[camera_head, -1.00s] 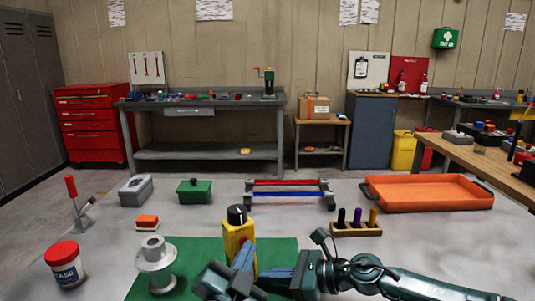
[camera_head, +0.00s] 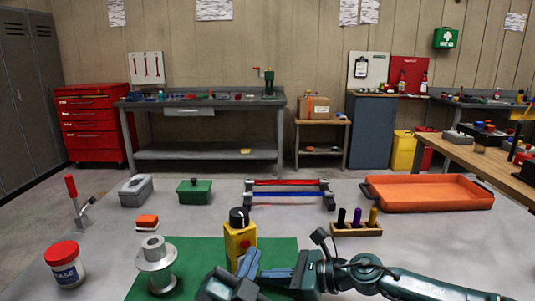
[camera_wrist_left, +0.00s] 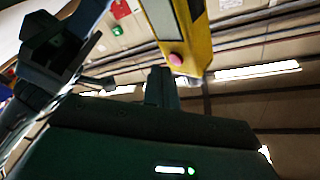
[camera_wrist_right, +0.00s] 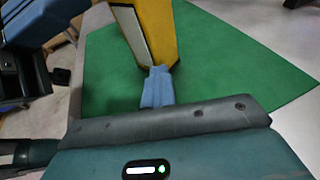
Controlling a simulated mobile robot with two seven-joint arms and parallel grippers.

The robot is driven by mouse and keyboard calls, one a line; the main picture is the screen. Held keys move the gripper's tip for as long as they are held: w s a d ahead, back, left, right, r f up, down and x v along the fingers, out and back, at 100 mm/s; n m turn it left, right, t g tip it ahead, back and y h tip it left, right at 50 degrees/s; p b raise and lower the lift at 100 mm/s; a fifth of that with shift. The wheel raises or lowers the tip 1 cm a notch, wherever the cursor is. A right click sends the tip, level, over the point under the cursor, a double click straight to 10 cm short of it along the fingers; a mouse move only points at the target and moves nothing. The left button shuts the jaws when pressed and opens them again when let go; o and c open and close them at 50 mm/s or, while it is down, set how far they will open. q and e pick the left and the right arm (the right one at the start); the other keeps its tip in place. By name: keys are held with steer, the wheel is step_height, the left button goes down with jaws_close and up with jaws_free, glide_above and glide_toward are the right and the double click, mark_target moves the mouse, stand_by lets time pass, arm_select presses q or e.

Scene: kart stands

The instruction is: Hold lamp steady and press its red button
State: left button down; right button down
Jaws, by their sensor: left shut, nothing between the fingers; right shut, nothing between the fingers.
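The yellow lamp (camera_head: 239,238) with a black top stands upright on the green mat (camera_head: 281,250) in the head view. Its red button (camera_head: 245,244) shows on the front face. In the left wrist view the button (camera_wrist_left: 176,60) looks pink, near one end of the lamp (camera_wrist_left: 196,45). My left gripper (camera_head: 249,261) is shut and empty, just in front of the lamp's lower part. My right gripper (camera_head: 270,273) is shut and empty, low beside it. In the right wrist view its blue fingertips (camera_wrist_right: 158,75) lie close by the lamp (camera_wrist_right: 157,30); I cannot tell whether they touch.
A grey spool (camera_head: 156,268) and a red-lidded jar (camera_head: 65,265) stand on the left. An orange tray (camera_head: 428,205), a wooden holder (camera_head: 356,230), a rack (camera_head: 290,194) and a green box (camera_head: 194,198) stand farther back.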

arm_select(q)
steer(key=shift+s, duration=0.1)
steer(key=s+d, duration=0.2)
steer(key=s, duration=0.1)
steer(key=s+d, duration=0.1)
steer(key=s, duration=0.1)
stand_by(0.5)
steer(key=shift+s+d, duration=0.15)
stand_by(1.8)
steer(key=shift+s+d, duration=0.3)
steer(key=shift+s, duration=0.3)
steer(key=shift+s+d, duration=0.3)
steer(key=shift+s, duration=0.3)
steer(key=w+a, duration=0.4)
steer(key=w, duration=0.3)
steer(key=shift+w+a, duration=0.2)
steer(key=shift+w, duration=0.2)
